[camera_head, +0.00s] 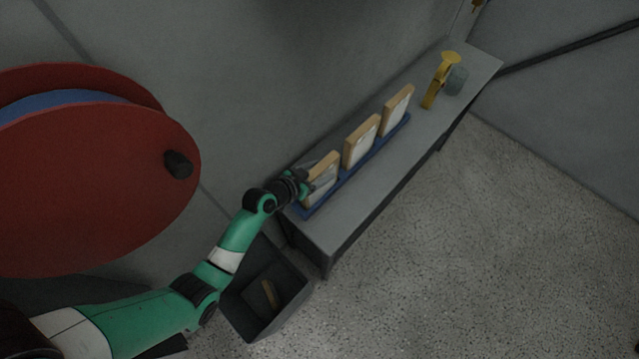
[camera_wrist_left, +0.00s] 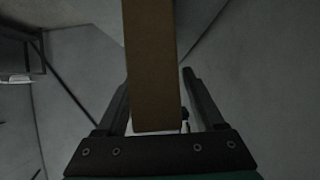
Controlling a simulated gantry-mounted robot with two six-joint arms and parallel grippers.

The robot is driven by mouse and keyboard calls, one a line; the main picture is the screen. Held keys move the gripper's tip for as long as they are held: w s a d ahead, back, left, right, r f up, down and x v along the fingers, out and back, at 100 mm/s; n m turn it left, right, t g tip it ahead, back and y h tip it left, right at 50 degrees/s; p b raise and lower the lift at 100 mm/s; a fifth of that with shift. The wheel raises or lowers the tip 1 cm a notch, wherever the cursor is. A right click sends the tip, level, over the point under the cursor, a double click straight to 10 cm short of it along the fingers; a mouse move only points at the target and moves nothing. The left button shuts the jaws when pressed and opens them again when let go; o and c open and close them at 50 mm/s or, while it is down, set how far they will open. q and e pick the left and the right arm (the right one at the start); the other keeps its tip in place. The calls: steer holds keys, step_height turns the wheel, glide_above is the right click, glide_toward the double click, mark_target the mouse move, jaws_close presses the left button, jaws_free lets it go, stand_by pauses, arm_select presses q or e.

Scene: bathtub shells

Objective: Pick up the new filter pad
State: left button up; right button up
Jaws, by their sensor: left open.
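Three filter pads with tan frames and pale faces stand in a row in a blue rack (camera_head: 350,176) on the grey bench: a near one (camera_head: 323,183), a middle one (camera_head: 361,143) and a far one (camera_head: 397,111). My left gripper (camera_head: 307,181) is at the near pad. In the left wrist view, the tan edge of this pad (camera_wrist_left: 151,60) lies between the two open fingers (camera_wrist_left: 157,85). I cannot tell whether either finger touches it. The gripper hides part of the pad's left side in the head view. My right gripper is not in view.
The grey bench (camera_head: 400,165) runs along the wall, with a yellow tool (camera_head: 441,80) and a grey-green cylinder (camera_head: 456,80) at its far end. A dark bin (camera_head: 262,327) holding a tan piece is on the floor below my left arm. A large red reel (camera_head: 90,180) is at left.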

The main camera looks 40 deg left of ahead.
arm_select(q)
jaws_close()
stand_by(0.3)
stand_by(1.1)
